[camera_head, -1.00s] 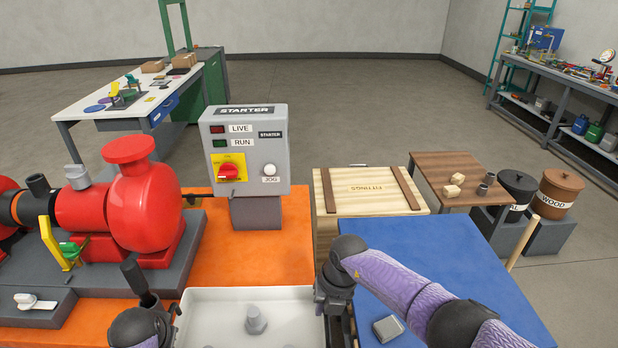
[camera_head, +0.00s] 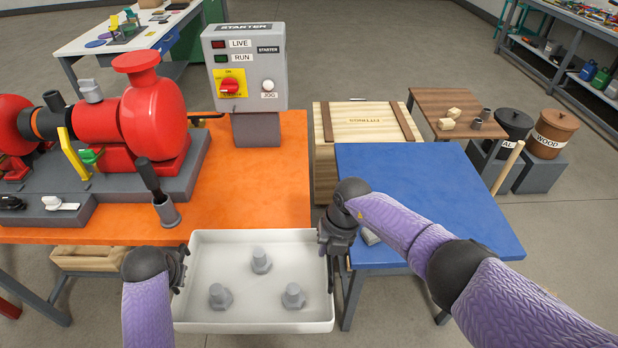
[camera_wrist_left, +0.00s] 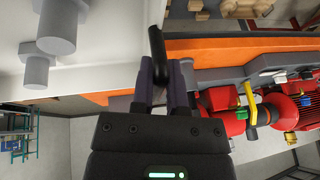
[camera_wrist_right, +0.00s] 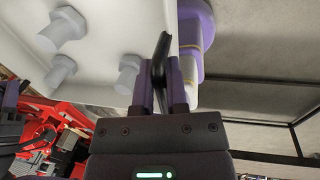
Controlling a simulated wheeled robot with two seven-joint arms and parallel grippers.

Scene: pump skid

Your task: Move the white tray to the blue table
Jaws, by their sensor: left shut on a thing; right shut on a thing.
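The white tray (camera_head: 205,312) holds three grey bolts (camera_head: 262,262) standing head-down or upright inside it. It is in front of the orange table's near edge, over the gap beside the blue table. My left gripper (camera_head: 180,268) is shut on the tray's left wall; the left wrist view shows its fingers (camera_wrist_left: 165,85) at the rim. My right gripper (camera_head: 331,262) is shut on the right wall, and the right wrist view shows its fingers (camera_wrist_right: 162,85) there too. The blue table (camera_head: 430,200) stands to the right, partly covered by my right arm.
A small grey block (camera_head: 371,237) lies on the blue table's left part, half hidden by my arm. A wooden crate (camera_head: 365,130) stands behind the blue table.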

